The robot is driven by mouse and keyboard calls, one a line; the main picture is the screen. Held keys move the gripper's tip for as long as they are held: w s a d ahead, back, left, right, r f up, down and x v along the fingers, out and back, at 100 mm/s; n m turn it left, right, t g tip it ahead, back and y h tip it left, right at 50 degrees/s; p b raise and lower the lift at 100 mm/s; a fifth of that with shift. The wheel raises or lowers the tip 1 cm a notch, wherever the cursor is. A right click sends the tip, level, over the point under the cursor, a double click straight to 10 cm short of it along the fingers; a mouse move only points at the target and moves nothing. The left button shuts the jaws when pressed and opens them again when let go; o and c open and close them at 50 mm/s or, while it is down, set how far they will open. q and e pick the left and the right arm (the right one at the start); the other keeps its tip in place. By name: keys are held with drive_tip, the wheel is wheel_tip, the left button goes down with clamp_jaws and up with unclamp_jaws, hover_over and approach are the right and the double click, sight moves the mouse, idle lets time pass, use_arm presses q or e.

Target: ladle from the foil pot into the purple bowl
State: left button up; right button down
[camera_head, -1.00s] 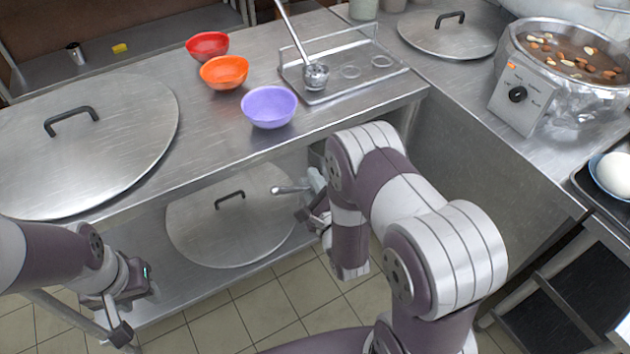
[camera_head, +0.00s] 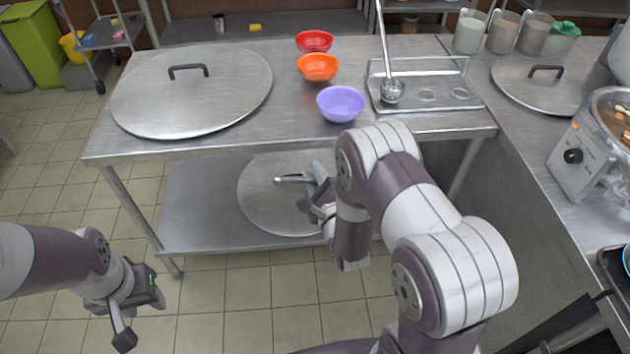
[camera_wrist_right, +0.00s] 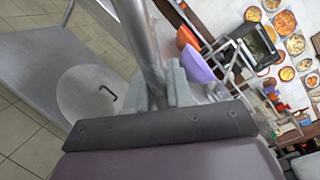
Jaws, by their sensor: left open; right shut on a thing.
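The purple bowl (camera_head: 341,104) stands upright on the steel table near its front edge; it also shows in the right wrist view (camera_wrist_right: 197,67). The foil pot (camera_head: 594,112), with brown liquid and pieces inside, is cut off at the right edge of the head view. My right gripper (camera_head: 318,187) is shut on a metal handle (camera_head: 290,179) below the tabletop front; the rod also shows in the right wrist view (camera_wrist_right: 138,35). I cannot see a ladle cup on it. My left gripper (camera_head: 138,315) is open and empty, low at the left over the floor.
An orange bowl (camera_head: 318,67) and a red bowl (camera_head: 314,41) stand behind the purple one. A ladle (camera_head: 392,91) rests in a steel rack (camera_head: 440,103) to the right. Lids lie on the tabletop (camera_head: 190,95), lower shelf (camera_head: 275,205) and right counter (camera_head: 540,90).

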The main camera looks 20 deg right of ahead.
drive_tip(key=w+r+p, duration=0.6)
drive_tip(key=w+r, duration=0.1)
drive_tip(key=r, duration=0.4)
drive_tip(key=w+r+y+p, duration=0.1)
drive_tip(key=w+r+p, duration=0.5)
drive_tip(key=r, duration=0.6)
drive_tip(key=shift+w+n, duration=0.4)
drive_tip(key=shift+w, duration=0.45)
wheel_tip(320, 180, down, 6)
drive_tip(key=b, duration=0.4)
drive_tip(key=shift+s+b, duration=0.1)
drive_tip(key=shift+b, duration=0.25)
drive_tip(key=shift+r, duration=0.1)
